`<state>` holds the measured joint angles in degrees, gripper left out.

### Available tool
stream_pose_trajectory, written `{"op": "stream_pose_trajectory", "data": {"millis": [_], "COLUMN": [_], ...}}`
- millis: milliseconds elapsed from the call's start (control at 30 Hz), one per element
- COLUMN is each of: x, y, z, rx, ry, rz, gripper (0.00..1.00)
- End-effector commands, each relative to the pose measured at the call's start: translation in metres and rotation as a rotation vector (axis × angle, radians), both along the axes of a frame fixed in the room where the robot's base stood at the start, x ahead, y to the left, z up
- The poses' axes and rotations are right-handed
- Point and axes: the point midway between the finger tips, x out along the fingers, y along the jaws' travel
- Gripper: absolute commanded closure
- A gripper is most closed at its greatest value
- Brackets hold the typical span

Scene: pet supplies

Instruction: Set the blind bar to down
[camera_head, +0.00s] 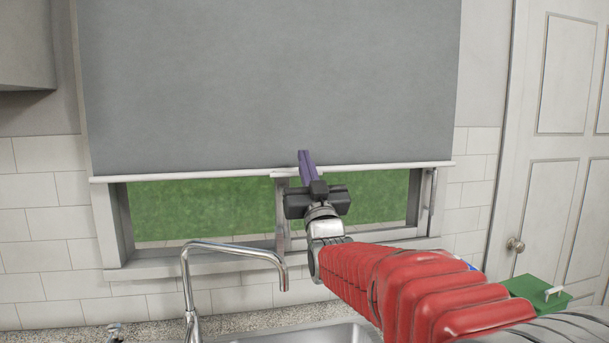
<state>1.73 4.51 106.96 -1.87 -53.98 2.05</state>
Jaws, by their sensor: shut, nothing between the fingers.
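The blind bar (390,167) is a thin white rail along the bottom of the grey roller blind (270,80). The blind covers most of the window, and the bar hangs across it above a low strip of uncovered glass. My gripper (304,155) has purple fingers and is shut with nothing between them. Its fingertips overlap the blind's lower edge just above the bar, near the middle. I cannot tell whether they touch the blind. My gripper hides a short part of the bar.
Below the window are the sill (190,264), a chrome tap (188,285) and a sink (300,334) in a speckled counter. A white panelled door (535,150) stands at right, and a cupboard (27,45) hangs at upper left.

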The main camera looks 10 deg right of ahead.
Motion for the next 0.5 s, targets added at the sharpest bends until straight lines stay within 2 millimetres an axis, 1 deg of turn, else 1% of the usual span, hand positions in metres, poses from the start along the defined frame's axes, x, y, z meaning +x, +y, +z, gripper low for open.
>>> {"op": "stream_pose_trajectory", "data": {"millis": [33, 267, 500], "x": [-0.005, -0.025, -0.054], "y": [0.0, 0.0, 0.0], "z": [-0.005, -0.017, -0.034], "rx": [0.0, 0.0, 0.0], "ry": [0.003, 0.001, 0.0], "rz": [0.0, 0.0, 0.0], "gripper": [1.0, 1.0, 1.0]}}
